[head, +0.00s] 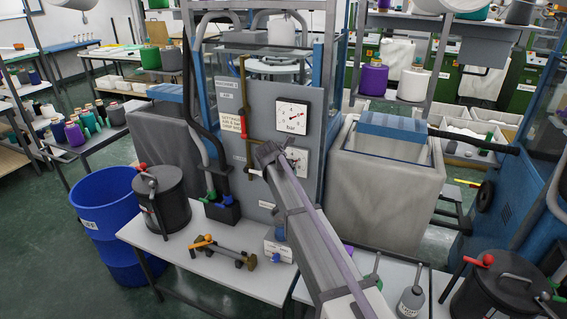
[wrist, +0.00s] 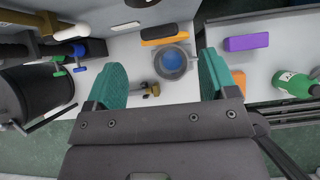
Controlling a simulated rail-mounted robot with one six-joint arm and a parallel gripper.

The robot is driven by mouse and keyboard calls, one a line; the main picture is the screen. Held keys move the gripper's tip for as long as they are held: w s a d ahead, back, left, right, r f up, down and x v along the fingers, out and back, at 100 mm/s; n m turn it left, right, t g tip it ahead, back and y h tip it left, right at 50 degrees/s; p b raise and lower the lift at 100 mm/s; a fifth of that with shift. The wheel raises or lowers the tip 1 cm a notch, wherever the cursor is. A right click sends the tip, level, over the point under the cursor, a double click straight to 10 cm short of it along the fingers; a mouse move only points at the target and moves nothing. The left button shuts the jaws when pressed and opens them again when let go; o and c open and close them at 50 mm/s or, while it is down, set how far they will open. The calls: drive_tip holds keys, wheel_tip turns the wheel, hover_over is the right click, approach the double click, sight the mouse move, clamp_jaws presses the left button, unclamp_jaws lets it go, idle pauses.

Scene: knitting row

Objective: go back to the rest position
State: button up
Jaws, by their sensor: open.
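My gripper (wrist: 160,75) shows in the wrist view with its two teal fingers wide apart, open and empty. A grey round fitting with a blue centre (wrist: 171,62) lies in the gap between the fingers in the picture, on the white table below and apart from them. In the head view my arm reaches up from the bottom right across the table towards the grey gauge panel. The jaws cannot be made out there.
The gauge panel (head: 258,95) stands behind the white table (head: 180,246). A black lidded pot (head: 165,205) and a blue bin (head: 103,215) stand at left. A brass valve piece (head: 228,253) lies on the table. A purple block (wrist: 246,42) and green bottle (wrist: 293,84) are at right.

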drive_tip(key=s+d+f+m+g+y, duration=0.1)
drive_tip(key=s+d+m+g, duration=0.1)
drive_tip(key=s+d+m, duration=0.4)
drive_tip(key=s+d+f+m+g+y, duration=0.1)
drive_tip(key=s+d+m, duration=0.6)
drive_tip(key=s+m, duration=0.8)
drive_tip(key=s+d+f+m+g+b, duration=0.1)
drive_tip(key=s+d+m+g, duration=0.3)
drive_tip(key=s+m, duration=0.6)
drive_tip(key=s+d+f, duration=0.1)
drive_tip(key=s+d, duration=0.1)
drive_tip(key=s, duration=0.7)
drive_tip(key=shift+d+f+m+y, duration=0.3)
drive_tip(key=shift+f+y, duration=0.05)
drive_tip(key=shift+y, duration=0.05)
